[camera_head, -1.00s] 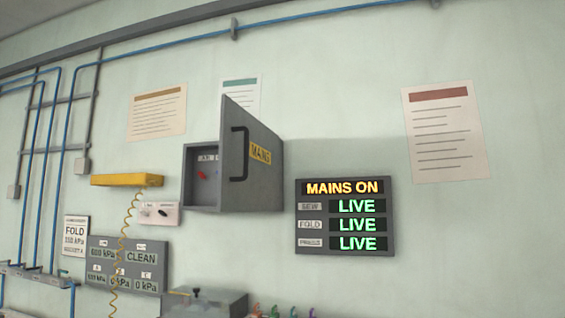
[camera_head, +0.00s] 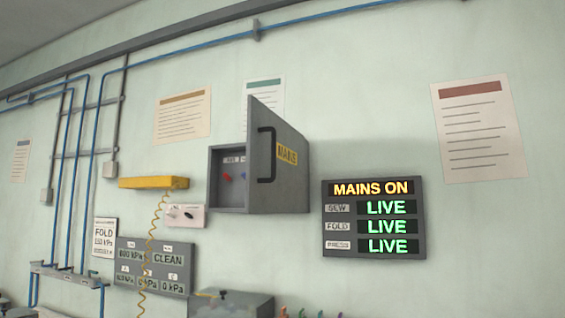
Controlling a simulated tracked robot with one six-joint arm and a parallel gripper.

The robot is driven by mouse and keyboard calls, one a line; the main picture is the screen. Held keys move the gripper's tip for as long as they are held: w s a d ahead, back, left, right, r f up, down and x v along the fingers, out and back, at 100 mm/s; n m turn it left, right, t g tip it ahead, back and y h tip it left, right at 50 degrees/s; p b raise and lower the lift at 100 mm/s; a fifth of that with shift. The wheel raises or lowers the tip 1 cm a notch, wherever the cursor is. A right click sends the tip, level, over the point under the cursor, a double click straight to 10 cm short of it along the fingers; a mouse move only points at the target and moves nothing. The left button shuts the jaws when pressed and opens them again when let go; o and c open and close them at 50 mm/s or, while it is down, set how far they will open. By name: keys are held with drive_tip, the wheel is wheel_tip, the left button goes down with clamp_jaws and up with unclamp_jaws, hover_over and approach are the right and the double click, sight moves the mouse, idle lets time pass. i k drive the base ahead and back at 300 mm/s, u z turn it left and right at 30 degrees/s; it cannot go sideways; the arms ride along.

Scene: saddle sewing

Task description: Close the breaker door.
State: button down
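The breaker door (camera_head: 279,165) is a grey panel with a dark bar handle and a yellow MAINS label. It stands open, swung out from the right side of the grey breaker box (camera_head: 213,180) on the wall. My gripper is not in view.
A lit sign (camera_head: 374,219) right of the box reads MAINS ON, with several LIVE lines. A yellow bar (camera_head: 153,183) with a coiled cord and a small white switch plate (camera_head: 179,215) are left of it. A grey gauge panel (camera_head: 154,266) hangs below.

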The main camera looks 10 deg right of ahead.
sight(275, 168)
drive_tip(key=i, duration=0.95)
